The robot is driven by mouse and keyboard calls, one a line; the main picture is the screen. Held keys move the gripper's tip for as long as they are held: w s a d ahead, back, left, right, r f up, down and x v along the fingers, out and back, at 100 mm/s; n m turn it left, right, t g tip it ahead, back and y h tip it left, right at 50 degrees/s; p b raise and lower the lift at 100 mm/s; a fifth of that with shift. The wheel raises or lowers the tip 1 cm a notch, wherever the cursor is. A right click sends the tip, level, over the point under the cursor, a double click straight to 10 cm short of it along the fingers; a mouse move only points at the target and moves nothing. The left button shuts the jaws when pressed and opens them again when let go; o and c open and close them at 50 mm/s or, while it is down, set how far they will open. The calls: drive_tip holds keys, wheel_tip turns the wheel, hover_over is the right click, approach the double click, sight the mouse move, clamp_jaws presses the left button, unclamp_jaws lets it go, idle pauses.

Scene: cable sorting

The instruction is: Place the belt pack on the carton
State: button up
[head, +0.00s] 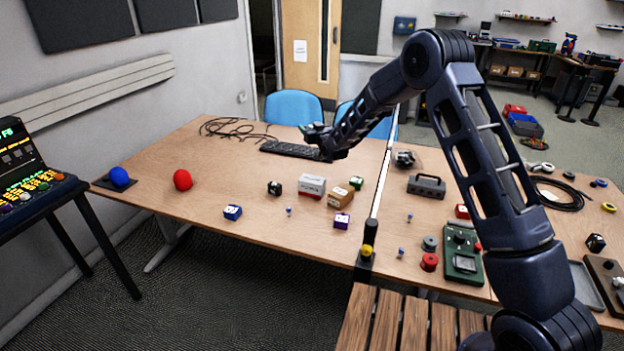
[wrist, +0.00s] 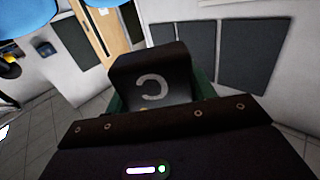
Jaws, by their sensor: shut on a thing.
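My gripper (head: 311,132) is raised over the back of the table, above the keyboard, with its tip pointing left. In the wrist view it is shut on a dark block with a pale C-shaped mark and green sides, which I take to be the belt pack (wrist: 150,72). In the head view the held thing is too small and dark to make out. The brown carton (head: 340,197) sits mid-table beside a white and red box (head: 312,184), well in front of my gripper. A small dark-green cube (head: 356,182) is at the carton's back right edge.
A purple cube (head: 342,220), a blue cube (head: 232,212) and a black-green cube (head: 274,188) stand near the carton. A red ball (head: 182,179) and a blue ball (head: 119,176) are at left. A keyboard (head: 291,150) lies behind. A divider (head: 383,180) runs along the right.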

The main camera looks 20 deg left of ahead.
wheel_tip(320, 180, down, 20)
drive_tip(key=shift+r, duration=0.1)
idle(0.5)
drive_tip(key=o, duration=1.1)
drive_tip(key=shift+c, duration=0.2)
drive_tip(key=v, duration=0.7)
drive_tip(key=shift+d, duration=0.25)
drive_tip(key=shift+s, duration=0.15)
